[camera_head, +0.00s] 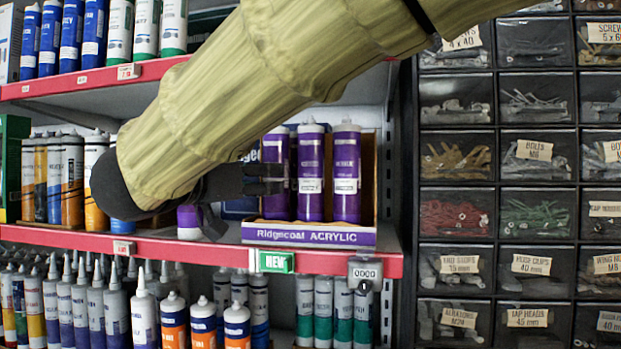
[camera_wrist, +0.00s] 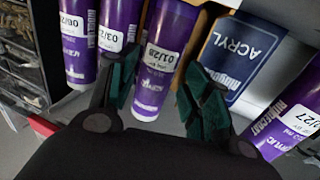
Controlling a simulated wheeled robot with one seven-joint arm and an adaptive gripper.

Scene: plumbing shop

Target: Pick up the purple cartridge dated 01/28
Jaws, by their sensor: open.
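The purple cartridge dated 01/28 (camera_wrist: 153,85) has a white date label and shows between my two fingers in the wrist view. In the head view it appears to be the leftmost of three upright purple cartridges (camera_head: 276,150), partly covered by my fingers. My gripper (camera_head: 272,180) is open, with dark fingers, and also shows in the wrist view (camera_wrist: 161,75). I cannot tell whether the fingers reach around the cartridge or stop just in front. Two more purple cartridges (camera_head: 310,165) (camera_head: 347,165) stand to its right in the head view.
A blue ACRYL card (camera_wrist: 236,55) is beside the cartridge. Another purple cartridge (camera_wrist: 290,118) shows beyond it at right in the wrist view. The Ridgecoat Acrylic tray (camera_head: 308,235) stands on a red-edged shelf (camera_head: 330,262). A shelf above holds more cartridges. Parts drawers (camera_head: 455,157) are at right.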

